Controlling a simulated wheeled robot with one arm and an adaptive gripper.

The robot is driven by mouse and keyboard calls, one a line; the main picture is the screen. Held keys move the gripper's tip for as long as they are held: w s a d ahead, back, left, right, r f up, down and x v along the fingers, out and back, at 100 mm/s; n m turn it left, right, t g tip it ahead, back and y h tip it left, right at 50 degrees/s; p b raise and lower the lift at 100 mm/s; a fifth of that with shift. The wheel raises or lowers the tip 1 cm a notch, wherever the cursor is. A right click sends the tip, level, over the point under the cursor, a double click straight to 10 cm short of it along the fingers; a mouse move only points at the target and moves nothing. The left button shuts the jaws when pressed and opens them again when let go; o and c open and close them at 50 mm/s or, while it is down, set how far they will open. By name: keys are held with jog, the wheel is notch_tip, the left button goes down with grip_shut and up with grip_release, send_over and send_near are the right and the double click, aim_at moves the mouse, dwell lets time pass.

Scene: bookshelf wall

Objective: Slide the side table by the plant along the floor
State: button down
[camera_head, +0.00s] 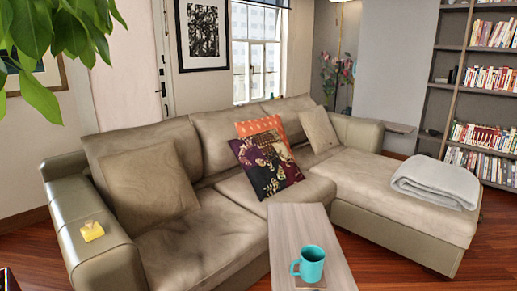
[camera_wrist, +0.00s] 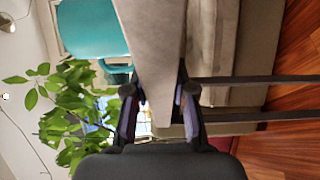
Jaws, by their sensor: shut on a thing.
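The side table (camera_head: 297,228) has a narrow, pale grey-brown wooden top and stands in front of the sofa; its near end is cut off by the bottom of the head view. A teal mug (camera_head: 310,264) stands on it. In the wrist view, which is turned sideways, my gripper (camera_wrist: 160,97) is shut on the edge of the table top (camera_wrist: 155,50), one finger on each face. The mug (camera_wrist: 92,28) rests on the top there, and dark thin table legs (camera_wrist: 245,80) run to the right. My gripper does not show in the head view. The plant's leaves (camera_head: 48,38) hang at the upper left.
A beige L-shaped sofa (camera_head: 205,240) lies behind and beside the table, with its chaise (camera_head: 400,205) to the right. Red wooden floor (camera_head: 380,272) shows between table and chaise. A bookshelf (camera_head: 450,75) stands at the right.

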jog(key=shift+s+d+p, duration=0.25)
jog(key=shift+s+d, duration=0.05)
jog(key=shift+d, duration=0.25)
jog(key=shift+s+d+p, duration=0.25)
jog(key=shift+s+d, duration=0.05)
jog(key=shift+d, duration=0.25)
jog(key=shift+s+d+p, duration=0.45)
jog(key=shift+s+d, duration=0.35)
jog(key=shift+d, duration=0.25)
jog(key=c, duration=0.8)
grip_release()
jog(key=shift+a, duration=0.1)
